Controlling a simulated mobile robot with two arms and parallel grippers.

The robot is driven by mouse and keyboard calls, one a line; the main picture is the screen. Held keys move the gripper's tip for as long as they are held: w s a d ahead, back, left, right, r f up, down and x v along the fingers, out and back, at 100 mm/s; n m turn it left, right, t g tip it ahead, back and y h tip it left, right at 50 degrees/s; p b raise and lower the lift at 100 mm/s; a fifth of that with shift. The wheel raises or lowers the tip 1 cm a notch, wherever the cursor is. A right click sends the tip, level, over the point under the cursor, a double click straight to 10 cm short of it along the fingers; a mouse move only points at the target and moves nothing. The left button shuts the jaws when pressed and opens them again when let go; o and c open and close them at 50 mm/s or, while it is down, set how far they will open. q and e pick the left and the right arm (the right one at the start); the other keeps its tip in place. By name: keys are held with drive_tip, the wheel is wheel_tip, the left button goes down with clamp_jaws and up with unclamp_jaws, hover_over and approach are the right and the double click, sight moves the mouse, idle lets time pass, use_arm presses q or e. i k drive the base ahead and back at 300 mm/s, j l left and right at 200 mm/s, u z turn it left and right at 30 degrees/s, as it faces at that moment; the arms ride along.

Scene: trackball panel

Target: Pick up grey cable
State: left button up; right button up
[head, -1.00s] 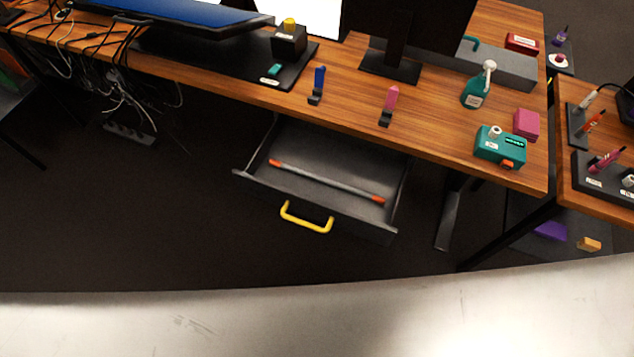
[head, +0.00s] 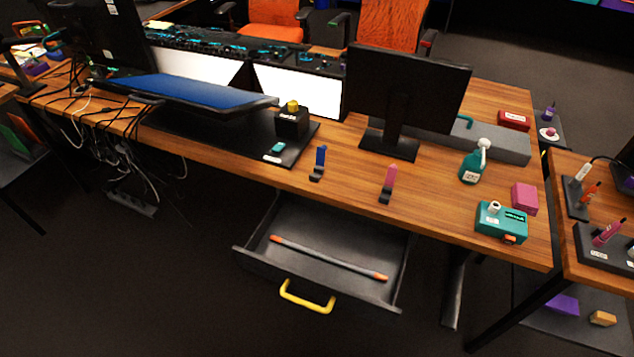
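A thin grey cable (head: 327,258) with orange ends lies in the open drawer (head: 262,265) under the desk, in the head view. It runs slantwise, from the drawer's left side down to its front right. Its whole length shows and nothing covers it. The drawer is dark grey, with a yellow handle (head: 306,298) on its front. Neither of my grippers is in view.
The wooden desk top (head: 330,190) overhangs the back of the drawer. A blue marker (head: 320,158) and a pink marker (head: 390,180) stand near its front edge. Loose cables hang at the left (head: 125,150). The floor in front of the drawer (head: 200,320) is clear.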

sight(378, 276)
drive_tip(key=k+j, duration=0.15)
drive_tip(key=j, duration=0.2)
drive_tip(key=k+j+u, duration=0.15)
drive_tip(key=j, duration=0.2)
drive_tip(key=k+j, duration=0.2)
drive_tip(key=j, duration=0.15)
